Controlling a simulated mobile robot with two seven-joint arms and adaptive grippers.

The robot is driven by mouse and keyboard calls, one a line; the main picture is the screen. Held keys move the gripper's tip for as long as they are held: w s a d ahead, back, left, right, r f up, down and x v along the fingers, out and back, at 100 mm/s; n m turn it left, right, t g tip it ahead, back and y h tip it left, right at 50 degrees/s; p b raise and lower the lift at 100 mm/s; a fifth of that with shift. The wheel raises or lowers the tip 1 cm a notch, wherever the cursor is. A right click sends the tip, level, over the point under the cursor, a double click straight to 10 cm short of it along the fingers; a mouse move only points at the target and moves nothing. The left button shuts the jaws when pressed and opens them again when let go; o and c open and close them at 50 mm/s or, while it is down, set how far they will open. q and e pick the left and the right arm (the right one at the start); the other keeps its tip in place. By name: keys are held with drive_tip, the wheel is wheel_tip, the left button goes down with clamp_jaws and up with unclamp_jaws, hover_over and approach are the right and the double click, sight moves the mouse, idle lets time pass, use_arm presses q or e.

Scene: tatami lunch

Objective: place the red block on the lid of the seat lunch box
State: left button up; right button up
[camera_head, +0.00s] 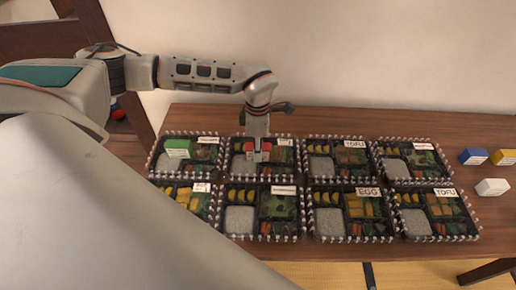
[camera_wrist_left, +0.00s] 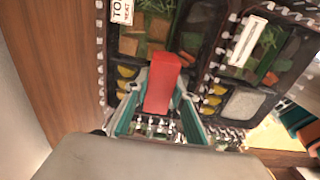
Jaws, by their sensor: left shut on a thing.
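The red block (camera_head: 258,146) is between the fingers of my left gripper (camera_head: 258,152), over the second lunch box from the left (camera_head: 237,172) in the back row. In the left wrist view the red block (camera_wrist_left: 162,82) stands out between the two teal-edged fingers (camera_wrist_left: 160,108). Its far end is over the boxes; I cannot tell whether it touches a lid. The box beneath has a white label, partly hidden by the gripper. I cannot read which box is the seat lunch box. My right gripper is not in view.
A green block (camera_head: 179,148) lies on the back-left box. Two rows of boxes stand close together on the wooden table (camera_head: 345,125). A blue block (camera_head: 472,156), a yellow block (camera_head: 504,157) and a white block (camera_head: 492,187) lie at the right. A wall is behind.

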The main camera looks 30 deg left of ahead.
use_arm(q)
drive_tip(key=o, duration=1.1)
wheel_tip(320, 180, up, 12)
drive_tip(key=shift+r, duration=0.15)
